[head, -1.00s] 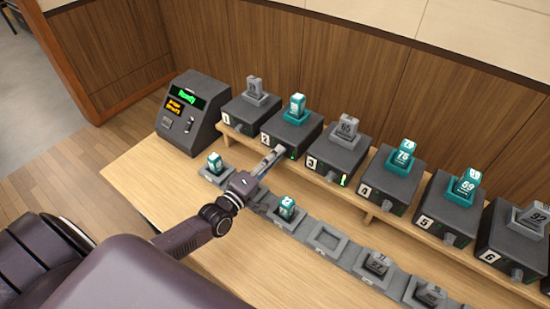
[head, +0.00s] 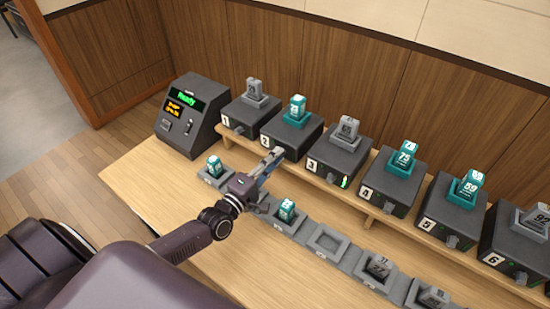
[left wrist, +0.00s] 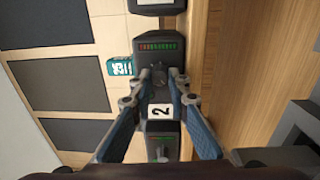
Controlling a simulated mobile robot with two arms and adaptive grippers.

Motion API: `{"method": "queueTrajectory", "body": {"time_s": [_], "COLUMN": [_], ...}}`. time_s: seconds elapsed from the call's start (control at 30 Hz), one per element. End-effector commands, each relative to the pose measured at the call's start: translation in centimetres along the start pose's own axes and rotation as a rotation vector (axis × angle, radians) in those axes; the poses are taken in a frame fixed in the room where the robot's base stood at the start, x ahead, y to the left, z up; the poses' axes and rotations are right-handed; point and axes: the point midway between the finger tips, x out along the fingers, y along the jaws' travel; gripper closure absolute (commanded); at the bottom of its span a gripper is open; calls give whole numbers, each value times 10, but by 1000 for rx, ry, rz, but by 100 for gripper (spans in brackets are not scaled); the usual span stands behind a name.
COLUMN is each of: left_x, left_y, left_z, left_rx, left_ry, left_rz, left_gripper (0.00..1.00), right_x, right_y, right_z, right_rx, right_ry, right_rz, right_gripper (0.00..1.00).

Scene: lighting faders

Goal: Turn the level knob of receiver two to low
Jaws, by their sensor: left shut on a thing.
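Receiver two (head: 290,135) is a dark grey box with a white "2" label and a teal pack numbered on top, second from the left on the raised shelf. My left gripper (head: 276,154) reaches its front face and is shut on the level knob there. In the left wrist view the fingertips (left wrist: 161,80) close around the knob, between the "2" label (left wrist: 160,111) and a lit red-to-green level bar (left wrist: 158,46). The fingers hide most of the knob, so its pointing direction cannot be told. My right gripper is not in view.
Receivers one (head: 250,115) and three (head: 341,155) stand close on either side. A console reading "Ready" (head: 190,115) stands at the left end. A row of charging slots (head: 325,240) with several packs lies in front of the shelf. The near table is clear.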

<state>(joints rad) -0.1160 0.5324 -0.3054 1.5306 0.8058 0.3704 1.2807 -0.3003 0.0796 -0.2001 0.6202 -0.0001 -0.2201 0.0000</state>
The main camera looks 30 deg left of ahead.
Motion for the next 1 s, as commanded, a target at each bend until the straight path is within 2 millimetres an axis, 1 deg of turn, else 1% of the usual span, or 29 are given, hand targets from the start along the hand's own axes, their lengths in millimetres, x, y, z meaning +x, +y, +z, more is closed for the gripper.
{"method": "queueTrajectory", "body": {"time_s": [0.03,0.17,0.7,0.77,0.87,1.0], "left_x": [-2,-1,0,0,0,0], "left_y": [-4,-3,0,1,3,4], "left_z": [2,1,0,0,0,-1], "left_rx": [-2,-1,20,57,168,416], "left_ry": [-3,-2,-1,-2,-8,-21], "left_rz": [-9,-7,-2,-2,-2,-4], "left_gripper": [81,67,66,66,66,66], "right_x": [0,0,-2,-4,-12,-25], "right_y": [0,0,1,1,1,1], "right_z": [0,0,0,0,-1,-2], "right_rx": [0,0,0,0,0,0], "right_ry": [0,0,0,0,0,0], "right_rz": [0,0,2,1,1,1], "right_gripper": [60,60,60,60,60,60]}}
